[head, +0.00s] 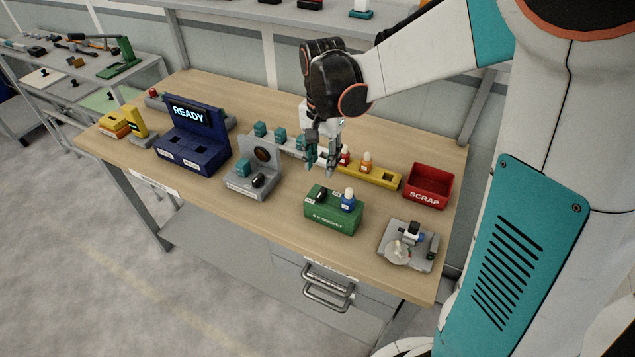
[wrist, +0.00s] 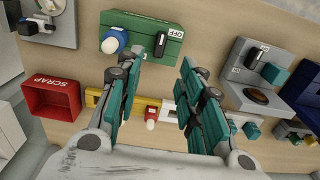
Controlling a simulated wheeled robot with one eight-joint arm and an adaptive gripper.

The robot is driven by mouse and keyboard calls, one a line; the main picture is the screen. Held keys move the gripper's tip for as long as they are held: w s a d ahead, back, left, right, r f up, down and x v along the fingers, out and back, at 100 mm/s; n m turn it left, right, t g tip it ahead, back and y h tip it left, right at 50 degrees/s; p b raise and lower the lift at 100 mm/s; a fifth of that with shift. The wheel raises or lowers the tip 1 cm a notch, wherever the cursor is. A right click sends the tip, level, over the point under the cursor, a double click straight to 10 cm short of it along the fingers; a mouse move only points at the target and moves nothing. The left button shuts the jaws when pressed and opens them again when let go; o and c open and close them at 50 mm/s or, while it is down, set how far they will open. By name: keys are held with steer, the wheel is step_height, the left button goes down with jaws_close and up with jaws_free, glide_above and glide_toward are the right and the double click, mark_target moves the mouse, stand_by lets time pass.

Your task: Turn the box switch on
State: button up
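The green box (head: 333,215) stands near the front of the bench, right of centre. A black switch (head: 320,196) and a blue-and-white bulb-like piece (head: 348,200) sit on its top. In the wrist view the green box (wrist: 150,22) is at the top, and an OFF label shows beside its black switch (wrist: 160,44). The switch position is hard to make out. My gripper (head: 322,166) hangs above and behind the box, pointing down, apart from it. In the wrist view my gripper (wrist: 164,64) has its fingers spread, with nothing between the tips.
A red SCRAP bin (head: 428,187) and a grey fixture with a disc (head: 406,246) stand to the right. A yellow-and-white rail (head: 372,174) with small pieces runs behind the box. A grey station (head: 250,182) and a blue READY console (head: 192,140) stand left.

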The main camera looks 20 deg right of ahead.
mark_target(321, 192)
step_height(321, 192, down, 11)
steer(key=shift+r+b, duration=0.15)
steer(key=shift+b, duration=1)
steer(key=shift+c, duration=0.2)
jaws_close()
